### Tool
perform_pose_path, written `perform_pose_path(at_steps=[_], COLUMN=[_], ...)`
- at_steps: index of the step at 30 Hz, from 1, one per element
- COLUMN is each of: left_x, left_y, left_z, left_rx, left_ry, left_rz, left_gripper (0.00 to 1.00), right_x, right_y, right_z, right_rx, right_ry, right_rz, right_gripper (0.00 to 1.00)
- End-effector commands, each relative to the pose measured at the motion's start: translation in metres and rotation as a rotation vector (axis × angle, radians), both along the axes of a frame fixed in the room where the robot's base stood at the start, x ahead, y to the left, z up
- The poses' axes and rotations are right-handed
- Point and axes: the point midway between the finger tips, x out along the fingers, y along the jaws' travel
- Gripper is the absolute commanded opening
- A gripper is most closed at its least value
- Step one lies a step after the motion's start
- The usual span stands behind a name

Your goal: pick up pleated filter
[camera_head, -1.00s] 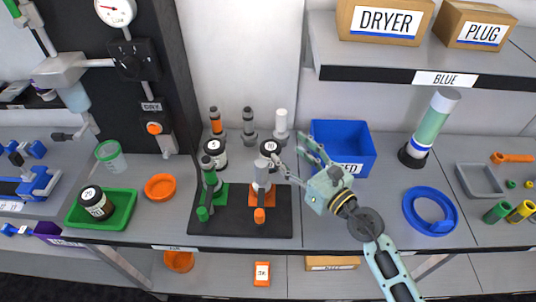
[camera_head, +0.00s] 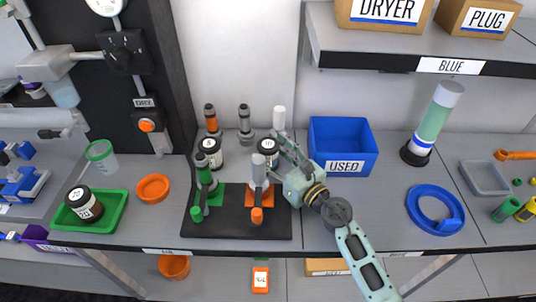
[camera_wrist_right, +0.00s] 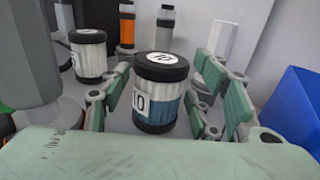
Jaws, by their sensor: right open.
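A pleated filter (camera_wrist_right: 160,92) with black end caps, blue and white pleats and a "10" label stands upright in the right wrist view. It also shows in the head view (camera_head: 267,147), partly behind my gripper and a grey-topped post. My right gripper (camera_wrist_right: 163,72) is open, one finger on each side of this filter; I cannot tell whether they touch it. In the head view the gripper (camera_head: 280,148) reaches in from the right. A second black-capped filter (camera_head: 209,151) stands to the left, and a third (camera_head: 85,204), labelled "20", sits in a green tray. My left gripper is not in view.
A blue bin (camera_head: 343,138) marked "USED" stands just right of the gripper. The green-ended housing (camera_head: 205,170) and orange-based housing (camera_head: 259,177) stand on a black mat (camera_head: 236,225) in front. Tall cylinders stand behind the filters.

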Motion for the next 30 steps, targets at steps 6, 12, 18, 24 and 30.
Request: perform_pose_path(at_steps=[6, 12, 18, 24, 30], left_x=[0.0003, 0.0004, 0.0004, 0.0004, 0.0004], left_y=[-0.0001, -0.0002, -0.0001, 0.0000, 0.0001], left_z=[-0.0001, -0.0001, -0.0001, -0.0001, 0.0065], left_rx=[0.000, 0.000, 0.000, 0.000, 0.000], left_ry=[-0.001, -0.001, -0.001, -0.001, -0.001], left_rz=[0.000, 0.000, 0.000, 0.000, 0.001], left_gripper=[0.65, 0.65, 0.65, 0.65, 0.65], right_x=[0.0030, 0.0028, 0.0027, 0.0028, 0.0029], right_y=[0.0028, 0.0026, 0.0025, 0.0024, 0.0023], right_z=[0.0000, 0.0001, -0.0001, 0.0004, 0.0091], right_rx=[0.000, 0.001, 0.001, 0.001, 0.001], right_ry=[0.000, 0.001, 0.001, 0.001, -0.001], right_rz=[0.001, 0.001, 0.001, 0.001, 0.001], right_gripper=[0.56, 0.44, 0.27, 0.19, 0.19])
